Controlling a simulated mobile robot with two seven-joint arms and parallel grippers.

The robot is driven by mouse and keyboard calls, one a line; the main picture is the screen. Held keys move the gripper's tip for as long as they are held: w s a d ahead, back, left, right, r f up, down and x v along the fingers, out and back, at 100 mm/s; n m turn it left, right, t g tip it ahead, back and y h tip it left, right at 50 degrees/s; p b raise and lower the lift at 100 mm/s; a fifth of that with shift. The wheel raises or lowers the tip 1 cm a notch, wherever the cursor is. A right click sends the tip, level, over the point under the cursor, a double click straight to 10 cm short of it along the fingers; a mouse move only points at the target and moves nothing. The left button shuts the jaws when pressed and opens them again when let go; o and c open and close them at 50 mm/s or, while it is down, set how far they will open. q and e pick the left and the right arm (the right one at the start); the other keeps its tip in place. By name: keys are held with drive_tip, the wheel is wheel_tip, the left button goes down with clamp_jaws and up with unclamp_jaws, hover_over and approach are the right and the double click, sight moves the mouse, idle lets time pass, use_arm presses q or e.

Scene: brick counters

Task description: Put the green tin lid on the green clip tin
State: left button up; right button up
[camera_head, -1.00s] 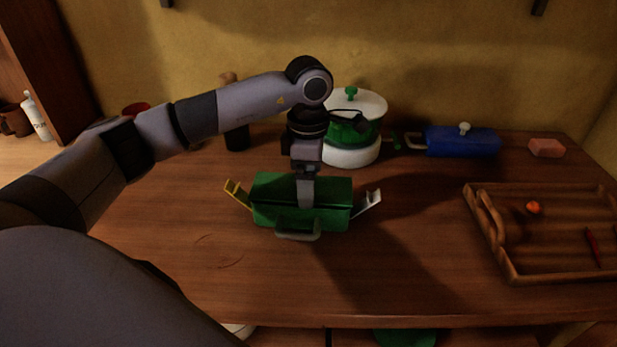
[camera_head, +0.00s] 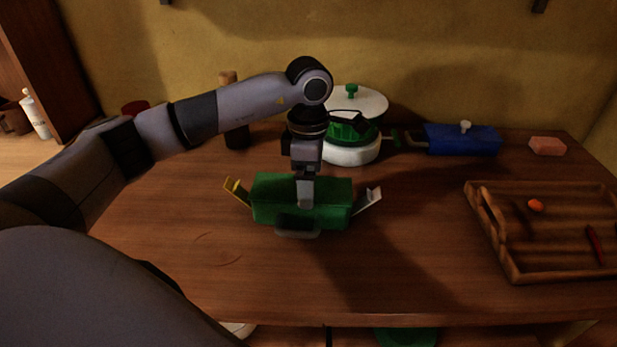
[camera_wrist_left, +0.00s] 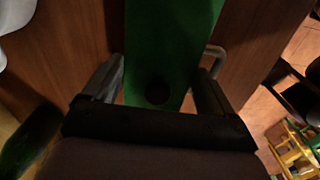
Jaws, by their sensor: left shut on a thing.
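The green clip tin (camera_head: 332,217) stands on the wooden counter in the middle of the head view. A yellow clip (camera_head: 237,192) stands out at its left end and a pale grey clip (camera_head: 368,202) at its right end, both swung outward. The green tin lid (camera_head: 330,188) lies over the top of the tin; whether it is fully seated I cannot tell. My left gripper (camera_head: 305,203) is over the lid from above, shut on it. In the left wrist view, the lid (camera_wrist_left: 172,40) runs between the fingers. My right gripper is not in view.
Behind the tin stands a white and green pot (camera_head: 350,152). A blue box (camera_head: 462,140) and a pink block (camera_head: 547,146) are at the back right. A wooden tray (camera_head: 512,275) with small items is at right. The counter in front of the tin is clear.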

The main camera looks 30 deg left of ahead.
use_arm(q)
drive_tip(key=shift+f, duration=0.1)
idle(0.5)
drive_tip(key=o, duration=0.8)
drive_tip(key=shift+r+p, duration=2.3)
drive_tip(key=shift+r, duration=1.25)
